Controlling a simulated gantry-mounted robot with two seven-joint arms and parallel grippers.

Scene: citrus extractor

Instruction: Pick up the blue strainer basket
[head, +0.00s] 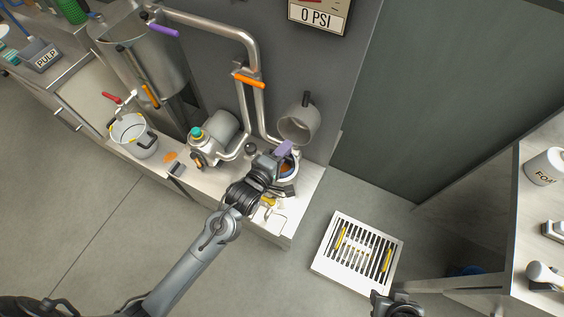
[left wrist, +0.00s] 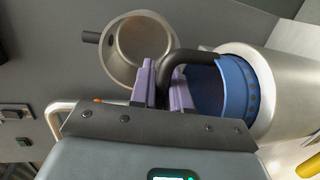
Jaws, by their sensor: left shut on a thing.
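The blue strainer basket (left wrist: 237,88) has a dark curved handle (left wrist: 188,58) and sits in the open mouth of a silver metal housing (left wrist: 275,80). My left gripper (left wrist: 165,90) has purple fingers shut on that handle. In the head view the left gripper (head: 280,152) is at the right end of the counter and hides most of the basket. My right gripper (head: 395,305) shows only in part at the bottom edge of the head view, and its fingers cannot be made out.
An open round metal cover (head: 299,122) stands just behind the left gripper. Pipes with an orange-handled valve (head: 249,81) rise to its left.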

